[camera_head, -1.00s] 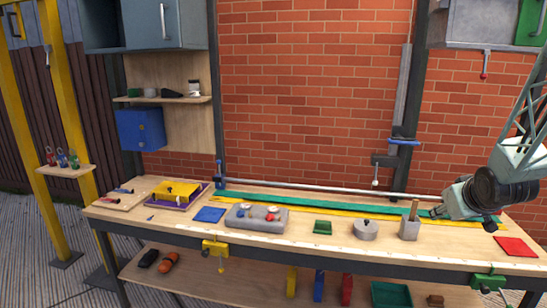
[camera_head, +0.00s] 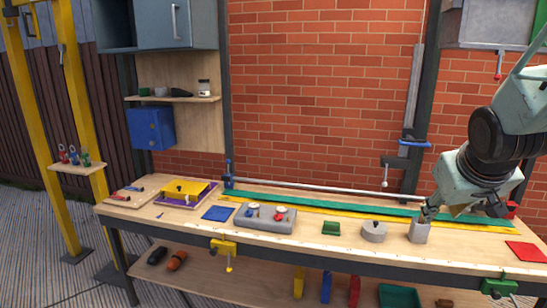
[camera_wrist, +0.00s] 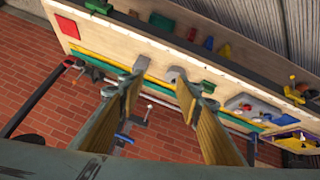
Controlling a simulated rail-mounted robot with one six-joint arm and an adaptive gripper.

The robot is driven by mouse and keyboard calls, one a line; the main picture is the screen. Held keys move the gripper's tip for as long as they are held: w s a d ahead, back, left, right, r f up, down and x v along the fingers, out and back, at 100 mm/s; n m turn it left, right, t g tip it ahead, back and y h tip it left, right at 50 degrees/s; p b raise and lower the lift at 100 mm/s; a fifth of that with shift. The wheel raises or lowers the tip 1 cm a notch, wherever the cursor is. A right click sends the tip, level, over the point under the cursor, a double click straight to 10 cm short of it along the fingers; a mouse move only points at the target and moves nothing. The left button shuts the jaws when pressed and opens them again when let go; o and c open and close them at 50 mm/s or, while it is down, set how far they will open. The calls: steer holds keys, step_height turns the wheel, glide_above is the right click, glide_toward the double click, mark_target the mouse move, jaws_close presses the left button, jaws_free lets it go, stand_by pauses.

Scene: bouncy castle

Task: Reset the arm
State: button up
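My gripper (camera_head: 430,208) hangs at the right of the workbench (camera_head: 330,257), beside and close above a small grey block (camera_head: 419,232). In the wrist view my gripper (camera_wrist: 160,82) is open, with its two yellow-padded fingers apart and nothing between the pads. The grey block (camera_wrist: 142,63) and a round grey piece (camera_wrist: 175,73) appear beyond the fingertips there. I cannot tell whether a fingertip touches the block. The wooden peg on the block is not clearly visible behind my gripper in the head view.
The round grey piece (camera_head: 374,232), a green piece (camera_head: 331,228) and a gauge box (camera_head: 265,217) stand left of the block. A red square (camera_head: 526,251) lies to the right. Green (camera_head: 350,210) and yellow strips run behind. A clamp (camera_head: 407,160) hangs on the post.

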steer(key=s+a+r+g+y, duration=0.1)
steer(key=s+a, duration=0.6)
steer(key=s, duration=0.4)
steer(key=s+a+r+g+y, duration=0.1)
steer(key=s+a, duration=0.6)
steer(key=s, duration=0.4)
steer(key=s+a+r+g+y, duration=0.1)
steer(key=s+a+r, duration=0.1)
steer(key=s+a, duration=0.5)
steer(key=s, duration=0.4)
steer(key=shift+a, duration=0.2)
steer(key=shift+f, duration=0.1)
step_height(320, 180, down, 6)
steer(key=b, duration=0.6)
